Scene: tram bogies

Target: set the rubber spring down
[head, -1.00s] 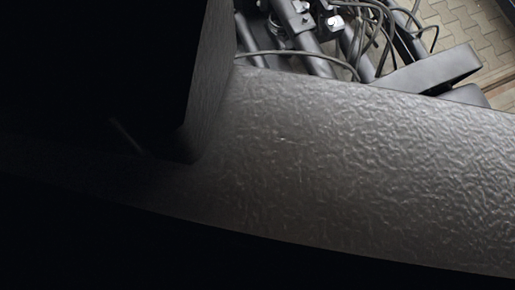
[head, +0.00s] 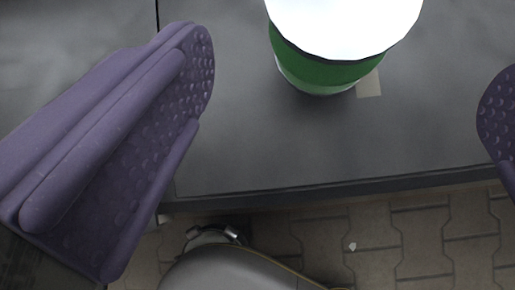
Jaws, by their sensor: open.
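My gripper (head: 345,85) is open, with two purple, dimpled fingers wide apart. The left finger shows almost whole and the right one is cut off by the picture's edge. Between them, towards the top edge, a round thing with a bright white top and a green band (head: 330,68) stands on a dark grey surface (head: 270,145). Neither finger touches it in the picture. Its top is cut off by the frame and washed out. I cannot tell whether it is the rubber spring; nothing else here clearly looks like one.
The dark surface ends in a straight front edge (head: 330,191), with paving (head: 420,235) below. A narrow seam crosses the surface at the upper left. A small tan patch (head: 369,84) lies beside the round thing. The surface in front of it is bare.

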